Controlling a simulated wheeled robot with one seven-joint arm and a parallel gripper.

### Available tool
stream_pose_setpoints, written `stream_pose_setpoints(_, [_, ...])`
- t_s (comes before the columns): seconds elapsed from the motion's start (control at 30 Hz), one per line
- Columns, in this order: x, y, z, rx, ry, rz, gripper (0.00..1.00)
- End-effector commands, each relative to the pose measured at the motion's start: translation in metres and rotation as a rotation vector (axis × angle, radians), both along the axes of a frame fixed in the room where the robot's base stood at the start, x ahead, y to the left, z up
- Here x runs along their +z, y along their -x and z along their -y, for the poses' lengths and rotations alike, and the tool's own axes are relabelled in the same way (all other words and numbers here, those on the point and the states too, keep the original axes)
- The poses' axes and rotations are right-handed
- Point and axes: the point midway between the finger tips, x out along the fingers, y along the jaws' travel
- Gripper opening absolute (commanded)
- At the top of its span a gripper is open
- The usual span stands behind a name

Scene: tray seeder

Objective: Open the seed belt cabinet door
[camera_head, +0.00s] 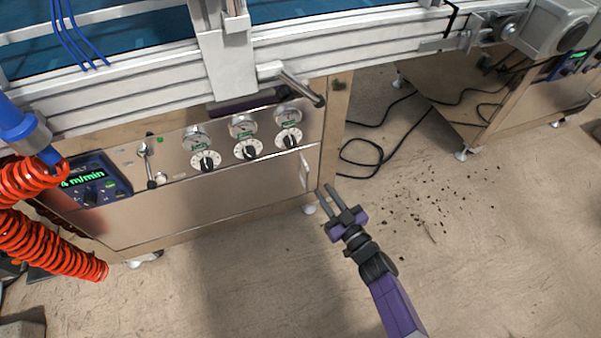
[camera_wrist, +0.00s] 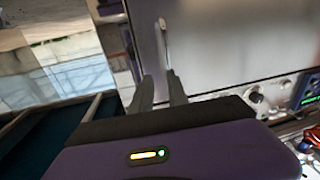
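The cabinet door (camera_head: 215,205) is a shiny steel panel below the control row and looks closed. A slim pale upright handle (camera_head: 303,172) sits near its right edge. My gripper (camera_head: 323,189) is just right of and below the handle in the head view, its two fingers apart with nothing between them. In the wrist view, the door (camera_wrist: 235,45) fills the upper right and the handle (camera_wrist: 163,38) stands beyond the fingertips (camera_wrist: 159,76). The handle appears ahead of the finger gap; I see no contact.
Above the door are gauges and knobs (camera_head: 246,148), a speed display (camera_head: 85,180) and a conveyor frame (camera_head: 130,95) with a protruding lever (camera_head: 300,90). Red coiled hose (camera_head: 45,245) hangs at left. Black cable (camera_head: 365,160) lies on the floor at right. The floor before the door is clear.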

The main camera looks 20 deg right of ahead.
Motion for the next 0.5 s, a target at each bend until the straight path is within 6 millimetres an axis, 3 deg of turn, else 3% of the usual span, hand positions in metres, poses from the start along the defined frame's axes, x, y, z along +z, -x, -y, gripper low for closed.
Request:
stream_pose_setpoints(0.07, [-0.017, 0.01, -0.008, 0.029, -0.029, -0.032, 0.2])
stream_pose_setpoints(0.23, [-0.012, 0.006, -0.013, 0.046, -0.072, -0.023, 0.2])
stream_pose_setpoints(0.5, [-0.014, -0.031, -0.02, 0.045, -0.072, -0.022, 0.2])
